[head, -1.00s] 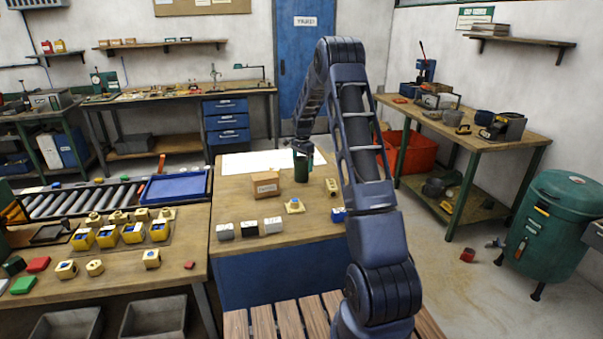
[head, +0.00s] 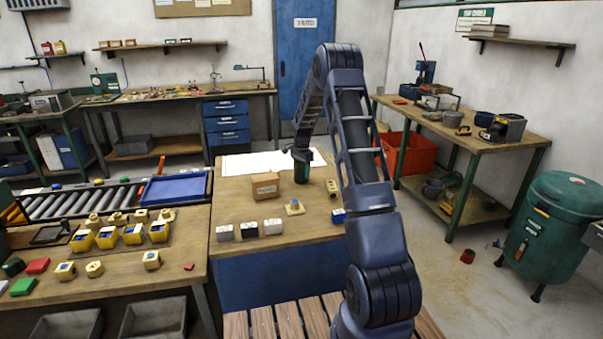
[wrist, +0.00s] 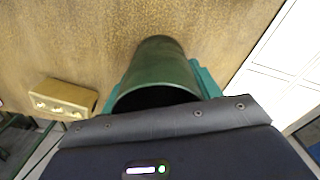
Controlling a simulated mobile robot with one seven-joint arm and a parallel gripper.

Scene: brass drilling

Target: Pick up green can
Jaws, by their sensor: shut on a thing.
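The green can (head: 301,174) stands on the wooden bench (head: 232,196), near its far side, right of a cardboard box. In the wrist view the green can (wrist: 158,75) sits between the two green fingers of my gripper (wrist: 160,84). My gripper (head: 301,158) reaches down from above and is shut on the can. The can looks upright. My gripper hides its top in the head view, and I cannot tell whether its base touches the bench.
White paper (head: 245,161) lies behind. A small yellow part (head: 294,208) and several small blocks (head: 249,230) sit nearer the front.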

